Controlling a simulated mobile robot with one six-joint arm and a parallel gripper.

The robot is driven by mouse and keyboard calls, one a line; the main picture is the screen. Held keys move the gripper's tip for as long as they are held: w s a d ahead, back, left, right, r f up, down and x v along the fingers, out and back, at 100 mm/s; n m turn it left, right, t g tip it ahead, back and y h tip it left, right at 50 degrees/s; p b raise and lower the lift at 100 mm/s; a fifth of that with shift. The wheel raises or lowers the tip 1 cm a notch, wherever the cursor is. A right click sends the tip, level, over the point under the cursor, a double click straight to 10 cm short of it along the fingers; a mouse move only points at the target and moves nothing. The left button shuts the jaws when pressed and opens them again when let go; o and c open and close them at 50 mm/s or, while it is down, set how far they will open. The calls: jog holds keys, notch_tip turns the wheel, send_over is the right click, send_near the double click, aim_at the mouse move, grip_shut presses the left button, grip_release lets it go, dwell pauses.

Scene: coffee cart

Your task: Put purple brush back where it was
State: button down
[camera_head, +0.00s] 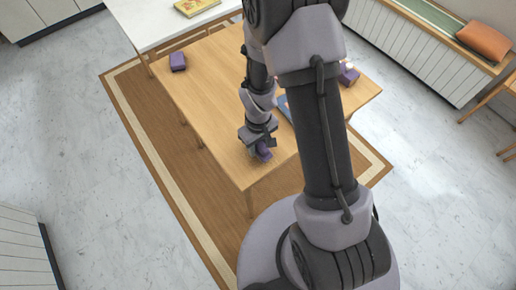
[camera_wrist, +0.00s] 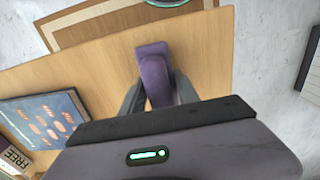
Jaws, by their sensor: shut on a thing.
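The purple brush (camera_wrist: 154,66) is between the two fingers of my gripper (camera_wrist: 158,88) in the wrist view, with its far end sticking out past the fingertips. My gripper (camera_head: 259,140) is shut on it, over the near part of the wooden table (camera_head: 215,100). In the head view the brush (camera_head: 264,152) shows as a small purple piece under the gripper. I cannot tell whether it touches the tabletop.
Another purple object (camera_head: 178,61) is at the table's far left, and one (camera_head: 349,75) at the right, partly behind my arm. A blue picture board (camera_wrist: 42,120) lies on the table, beside a "FREE" sign (camera_wrist: 12,159). The tabletop's left half is mostly clear.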

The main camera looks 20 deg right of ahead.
jog(key=shift+f, duration=0.6)
jog(key=shift+r, duration=0.15)
jog(key=c, duration=0.9)
grip_release()
